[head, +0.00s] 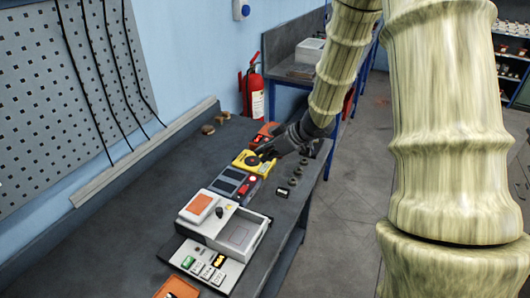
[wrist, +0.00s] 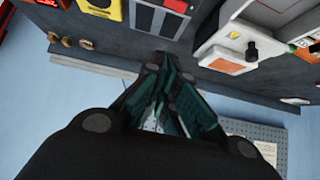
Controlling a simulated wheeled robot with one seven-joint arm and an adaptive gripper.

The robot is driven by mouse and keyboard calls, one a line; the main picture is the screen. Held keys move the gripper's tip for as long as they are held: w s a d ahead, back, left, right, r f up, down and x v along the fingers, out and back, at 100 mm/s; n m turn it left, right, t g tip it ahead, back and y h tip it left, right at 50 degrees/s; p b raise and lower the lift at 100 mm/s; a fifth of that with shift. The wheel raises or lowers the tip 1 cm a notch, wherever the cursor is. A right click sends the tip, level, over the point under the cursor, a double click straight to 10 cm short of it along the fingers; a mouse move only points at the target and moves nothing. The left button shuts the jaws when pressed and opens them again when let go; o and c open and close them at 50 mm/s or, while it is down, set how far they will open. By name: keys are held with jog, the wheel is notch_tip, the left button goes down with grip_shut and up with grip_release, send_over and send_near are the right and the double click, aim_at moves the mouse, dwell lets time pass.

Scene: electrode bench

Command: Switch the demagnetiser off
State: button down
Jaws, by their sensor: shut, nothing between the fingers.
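No label in view lets me tell for sure which bench unit is the demagnetiser. A yellow unit (head: 243,166) lies at the gripper; its edge shows at the top of the wrist view (wrist: 104,7). Beside it is a grey unit with dark panels (head: 228,183) and red controls (head: 249,184). A white machine (head: 206,226) with an orange pad and black knob stands nearer; the knob (wrist: 251,50) shows in the wrist view. My gripper (wrist: 158,63) is shut and empty, above the bench. In the head view it (head: 262,154) partly covers the yellow unit.
A panel with a green rocker switch (head: 188,262) sits at the near end of the bench (head: 130,235). Several small dark round parts line the right edge. An orange unit (head: 262,133) is beyond the gripper. The bench's left side is mostly clear, below the pegboard (head: 40,120).

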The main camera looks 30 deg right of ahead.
jog(key=b+v, duration=0.1)
jog(key=v, duration=0.9)
jog(key=shift+w+d+r, duration=0.2)
jog(key=shift+d+r, duration=0.05)
jog(key=shift+d, duration=0.15)
jog(key=shift+f, duration=0.1)
